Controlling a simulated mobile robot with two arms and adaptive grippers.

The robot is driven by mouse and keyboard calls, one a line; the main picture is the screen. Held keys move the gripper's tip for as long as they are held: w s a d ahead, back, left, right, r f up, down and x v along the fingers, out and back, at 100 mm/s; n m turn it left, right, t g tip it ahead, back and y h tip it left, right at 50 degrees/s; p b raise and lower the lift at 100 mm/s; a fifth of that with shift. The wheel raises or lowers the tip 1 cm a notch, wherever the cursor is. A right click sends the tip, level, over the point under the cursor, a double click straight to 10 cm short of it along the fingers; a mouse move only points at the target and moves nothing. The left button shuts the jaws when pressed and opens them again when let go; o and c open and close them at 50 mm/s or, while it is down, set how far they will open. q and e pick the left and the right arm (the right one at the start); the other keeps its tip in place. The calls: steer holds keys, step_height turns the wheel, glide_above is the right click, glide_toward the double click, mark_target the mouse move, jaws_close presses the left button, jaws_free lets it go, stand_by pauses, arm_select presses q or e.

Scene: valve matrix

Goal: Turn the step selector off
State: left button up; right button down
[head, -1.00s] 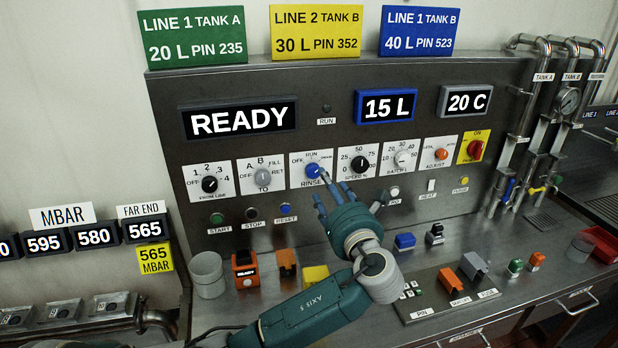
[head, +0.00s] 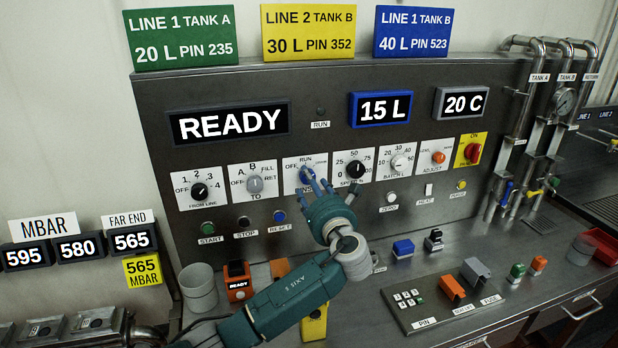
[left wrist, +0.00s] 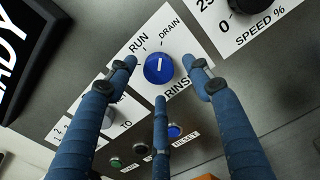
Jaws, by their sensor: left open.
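The step selector is a blue round knob (left wrist: 158,68) on a white plate with RUN, DRAIN and RINSE readable in the left wrist view. Its white line points roughly at DRAIN. In the head view the knob (head: 307,174) sits in the panel's row of dials, partly covered by my fingers. My left gripper (head: 314,183) is in front of it, with its fingers open. In the left wrist view the fingers (left wrist: 161,78) spread around the knob, one on each side and one below; contact cannot be told. My right gripper is not in view.
The TO dial (head: 255,184) is left of the knob and the SPEED dial (head: 355,169) right of it. START, STOP and RESET buttons (head: 279,216) lie below. The display (head: 229,122) reads READY. Loose blocks and a cup (head: 198,290) stand on the counter.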

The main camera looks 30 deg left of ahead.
arm_select(q)
steer(key=shift+x, duration=1.15)
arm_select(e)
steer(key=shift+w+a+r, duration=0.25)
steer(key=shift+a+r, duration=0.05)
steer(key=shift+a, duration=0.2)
arm_select(q)
steer(key=c, duration=1.1)
steer(key=shift+f, duration=0.1)
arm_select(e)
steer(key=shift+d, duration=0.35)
